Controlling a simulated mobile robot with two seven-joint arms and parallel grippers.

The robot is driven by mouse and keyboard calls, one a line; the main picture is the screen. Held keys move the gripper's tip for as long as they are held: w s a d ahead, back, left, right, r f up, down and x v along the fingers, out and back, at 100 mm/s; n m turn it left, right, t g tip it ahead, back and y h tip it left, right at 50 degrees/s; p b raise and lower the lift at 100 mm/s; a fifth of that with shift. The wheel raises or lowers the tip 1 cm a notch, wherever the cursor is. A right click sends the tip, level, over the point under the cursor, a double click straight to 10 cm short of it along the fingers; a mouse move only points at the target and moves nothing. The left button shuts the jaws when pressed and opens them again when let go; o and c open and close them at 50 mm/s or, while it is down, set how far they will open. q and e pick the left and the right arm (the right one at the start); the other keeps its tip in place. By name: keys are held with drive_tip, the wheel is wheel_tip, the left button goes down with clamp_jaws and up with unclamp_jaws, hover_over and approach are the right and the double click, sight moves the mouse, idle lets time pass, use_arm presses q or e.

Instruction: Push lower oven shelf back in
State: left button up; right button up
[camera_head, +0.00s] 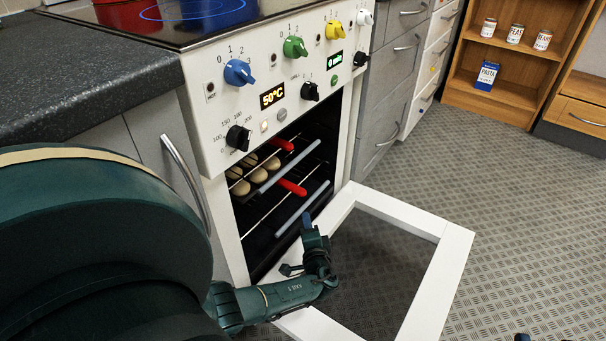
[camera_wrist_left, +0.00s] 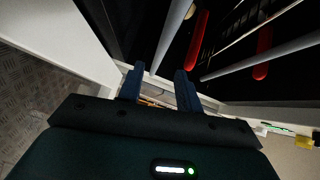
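The oven (camera_head: 262,75) stands open, its white-framed door (camera_head: 455,265) folded down. The lower shelf's grey front bar (camera_head: 302,209) runs across the oven mouth. My left gripper (camera_head: 307,224) is just in front of the lower shelf, above the door. In the left wrist view, its two blue fingers (camera_wrist_left: 158,78) are apart, with a grey bar (camera_wrist_left: 170,42) reaching between their tips. I cannot tell whether they touch it. Small dark parts at the head view's bottom right edge may be my right gripper; its state is hidden.
The lowered door frame lies below my left gripper. The patterned floor (camera_head: 510,220) to the right is clear.

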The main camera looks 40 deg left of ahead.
sight(303, 206)
use_arm(q)
drive_tip(key=b+x, duration=0.3)
drive_tip(key=x, duration=0.4)
drive_tip(key=shift+w+a+f, duration=0.15)
drive_tip(key=shift+a+f, duration=0.05)
drive_tip(key=shift+a, duration=0.05)
drive_tip(key=shift+w+a, duration=0.3)
drive_tip(key=shift+a, duration=0.05)
use_arm(e)
drive_tip(key=shift+w+a+r+n+t+y, duration=0.1)
drive_tip(key=shift+w+r+n+t+y, duration=0.15)
drive_tip(key=shift+r+y, duration=0.25)
drive_tip(key=shift+w+r+n+t+y, duration=0.15)
drive_tip(key=shift+r+n+t+y, duration=0.1)
drive_tip(key=shift+r+n+y, duration=0.25)
use_arm(q)
clamp_jaws()
use_arm(e)
drive_tip(key=shift+m, duration=0.25)
